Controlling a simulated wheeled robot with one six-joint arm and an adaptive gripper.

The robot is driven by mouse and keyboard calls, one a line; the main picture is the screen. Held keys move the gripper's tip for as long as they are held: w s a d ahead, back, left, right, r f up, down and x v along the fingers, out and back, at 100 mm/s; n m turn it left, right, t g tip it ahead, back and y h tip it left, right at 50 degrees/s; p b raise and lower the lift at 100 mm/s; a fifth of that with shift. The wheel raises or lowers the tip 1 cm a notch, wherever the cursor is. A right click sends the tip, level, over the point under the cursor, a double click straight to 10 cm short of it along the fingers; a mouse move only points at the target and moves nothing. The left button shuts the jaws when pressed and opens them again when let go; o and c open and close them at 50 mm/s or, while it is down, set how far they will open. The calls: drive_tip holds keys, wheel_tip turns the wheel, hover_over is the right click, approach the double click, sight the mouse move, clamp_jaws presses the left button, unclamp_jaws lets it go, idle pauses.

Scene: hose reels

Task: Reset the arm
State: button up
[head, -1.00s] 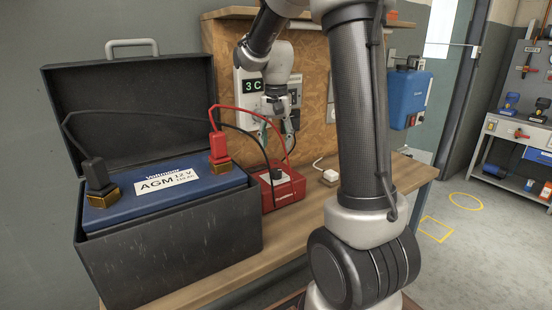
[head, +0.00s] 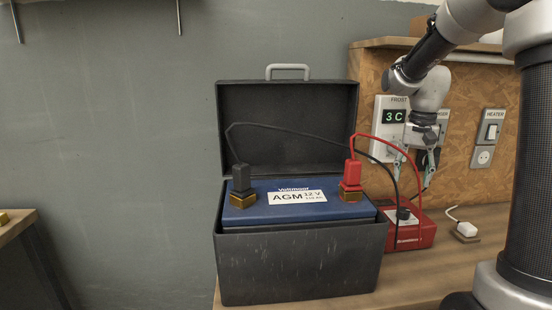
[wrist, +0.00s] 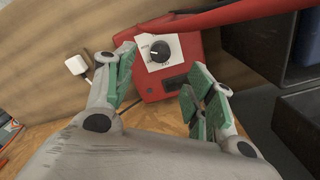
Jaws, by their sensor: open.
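My arm reaches in from the upper right of the head view. My gripper (head: 412,175) points down just behind the red charger box (head: 420,233), in front of the wall panel. In the wrist view my gripper (wrist: 163,95) has its green-padded fingers spread wide, with nothing between them. Beyond the fingertips is the red charger box (wrist: 202,58) with a white label and a black knob (wrist: 160,51). I cannot tell from these views whether a finger touches the box.
An open black case (head: 300,265) holds a blue AGM battery (head: 265,212). Black (head: 240,178) and red (head: 351,172) clamps sit on its terminals, with cables arching near my gripper. A white plug (head: 467,229) lies on the bench right. The wall carries a frost display (head: 394,117) and heater switch (head: 492,131).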

drive_tip(key=s+a+r+n+t, duration=0.2)
drive_tip(key=s+n, duration=0.1)
drive_tip(key=s, duration=0.8)
drive_tip(key=s+a+r+n+t, duration=0.2)
drive_tip(key=s+a+n, duration=0.1)
drive_tip(key=s, duration=0.9)
drive_tip(key=shift+n, duration=0.3)
drive_tip(key=shift+c, duration=0.3)
